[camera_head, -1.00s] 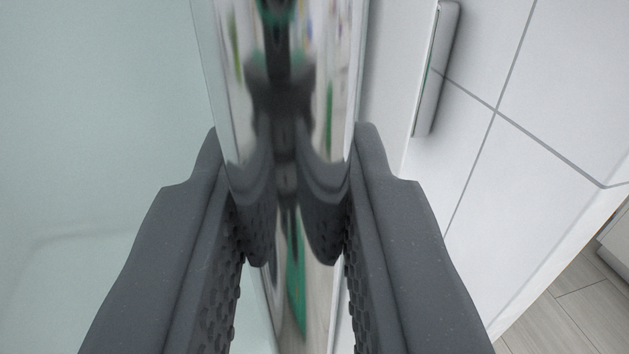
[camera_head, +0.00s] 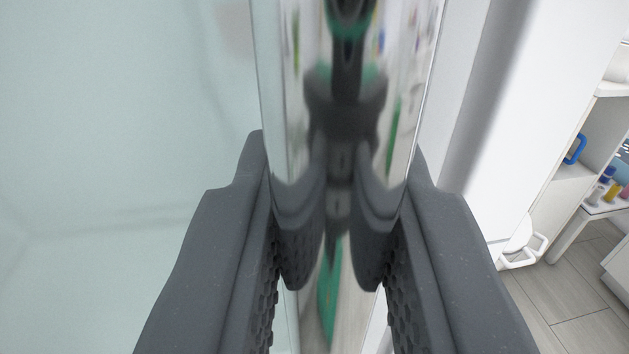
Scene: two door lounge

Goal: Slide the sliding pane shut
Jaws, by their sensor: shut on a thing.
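The sliding pane (camera_head: 130,150) is a pale green glass sheet filling the left of the view. A shiny upright metal bar (camera_head: 345,60) runs along its edge and mirrors my gripper and arm. My gripper (camera_head: 335,245) has one dark finger on each side of this bar. It is shut on the bar. The lower ends of the fingers lie partly outside the frame.
A white wall edge (camera_head: 530,110) stands just right of the bar. Beyond it at the right are a white shelf (camera_head: 590,185) with a blue-handled thing and small bottles, a white handled object (camera_head: 522,250), and grey tiled floor (camera_head: 570,300).

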